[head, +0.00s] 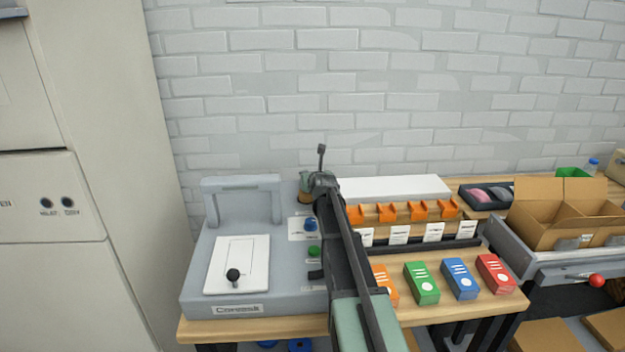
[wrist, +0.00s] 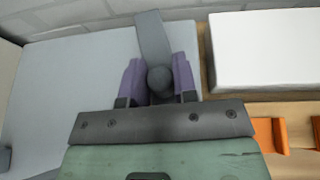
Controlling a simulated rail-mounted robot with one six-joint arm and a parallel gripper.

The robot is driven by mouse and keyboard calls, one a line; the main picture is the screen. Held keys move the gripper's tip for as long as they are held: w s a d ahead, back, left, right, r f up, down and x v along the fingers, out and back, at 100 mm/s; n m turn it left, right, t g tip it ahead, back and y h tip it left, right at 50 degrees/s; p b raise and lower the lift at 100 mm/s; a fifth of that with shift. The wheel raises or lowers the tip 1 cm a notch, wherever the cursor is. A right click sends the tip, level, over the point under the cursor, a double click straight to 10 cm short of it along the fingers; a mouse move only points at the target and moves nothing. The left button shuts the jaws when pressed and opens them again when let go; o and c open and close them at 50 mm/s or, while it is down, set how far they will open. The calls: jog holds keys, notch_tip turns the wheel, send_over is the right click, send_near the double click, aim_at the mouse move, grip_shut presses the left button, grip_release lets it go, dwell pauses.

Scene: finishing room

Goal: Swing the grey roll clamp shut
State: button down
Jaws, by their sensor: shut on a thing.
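My gripper (head: 318,182) is over the right rear part of the grey machine in the head view. In the wrist view its two purple fingers (wrist: 158,82) are shut on the round knob of a grey lever, which I take to be the roll clamp (wrist: 152,36). The lever's flat bar runs away from the fingers. In the head view a dark grey upright piece with a small rounded top, apparently the clamp (head: 321,156), stands above my gripper. My arm hides the clamp's base and pivot, so I cannot tell how far it is swung.
The grey machine (head: 200,279) carries a white plate with a black knob (head: 233,275) and a blue button (head: 310,224). To the right are a white box (head: 392,188), orange holders (head: 418,209), coloured boxes (head: 460,279) and an open carton (head: 535,226). A brick wall stands behind.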

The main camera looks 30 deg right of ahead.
jog(key=c, duration=0.9)
grip_release()
jog(key=p+v, duration=0.4)
jog(key=v, duration=0.6)
jog(key=shift+s+a+r, duration=0.1)
jog(key=shift+s+r, duration=0.1)
jog(key=shift+s, duration=0.15)
jog(key=shift+c, duration=0.2)
